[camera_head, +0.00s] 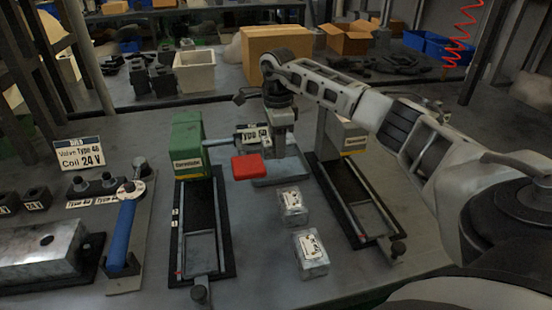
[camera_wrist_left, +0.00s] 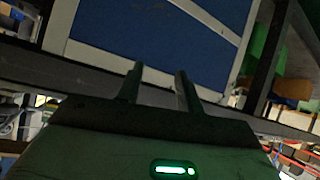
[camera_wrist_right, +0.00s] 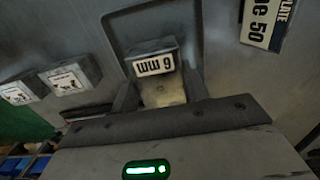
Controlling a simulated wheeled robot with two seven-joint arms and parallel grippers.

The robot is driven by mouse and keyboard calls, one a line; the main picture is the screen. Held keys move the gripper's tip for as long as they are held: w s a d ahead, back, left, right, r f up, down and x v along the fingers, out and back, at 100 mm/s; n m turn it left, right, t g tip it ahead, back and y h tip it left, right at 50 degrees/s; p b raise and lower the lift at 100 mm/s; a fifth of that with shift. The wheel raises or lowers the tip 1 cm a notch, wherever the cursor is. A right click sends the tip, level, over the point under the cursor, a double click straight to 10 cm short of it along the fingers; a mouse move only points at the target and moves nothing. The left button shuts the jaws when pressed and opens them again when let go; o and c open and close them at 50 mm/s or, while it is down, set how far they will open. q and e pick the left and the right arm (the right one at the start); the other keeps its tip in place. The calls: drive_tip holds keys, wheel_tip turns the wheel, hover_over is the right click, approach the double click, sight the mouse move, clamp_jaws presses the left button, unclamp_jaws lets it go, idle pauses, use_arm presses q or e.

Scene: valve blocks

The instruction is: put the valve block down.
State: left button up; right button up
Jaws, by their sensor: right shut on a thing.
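My right gripper (camera_head: 283,128) points down over the blue-grey tray (camera_head: 262,182) in the middle of the bench. In the right wrist view, it (camera_wrist_right: 161,95) is shut on a grey valve block (camera_wrist_right: 163,90) with a "6 mm" label on its upper part. The arm hides most of the block in the head view, and I cannot tell whether it touches the tray. Two silver valve blocks with white labels (camera_head: 291,207) (camera_head: 311,254) stand nearer on the bench. My left gripper (camera_wrist_left: 158,88) is open and empty, away from the bench work, before a blue panel.
Another fixture (camera_head: 352,143) stands to the right. A "Type 50" plate (camera_head: 251,136) is close beside the gripper. A blue-handled tool (camera_head: 124,232) lies at left.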

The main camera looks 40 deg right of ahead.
sight(277, 167)
drive_tip(key=shift+w+f, duration=0.1)
drive_tip(key=shift+f, duration=2.1)
drive_tip(key=shift+f, duration=0.15)
drive_tip(key=o, duration=1.4)
drive_tip(key=shift+c, duration=0.2)
wheel_tip(277, 167, up, 12)
drive_tip(key=shift+r, duration=0.15)
drive_tip(key=shift+r, duration=0.1)
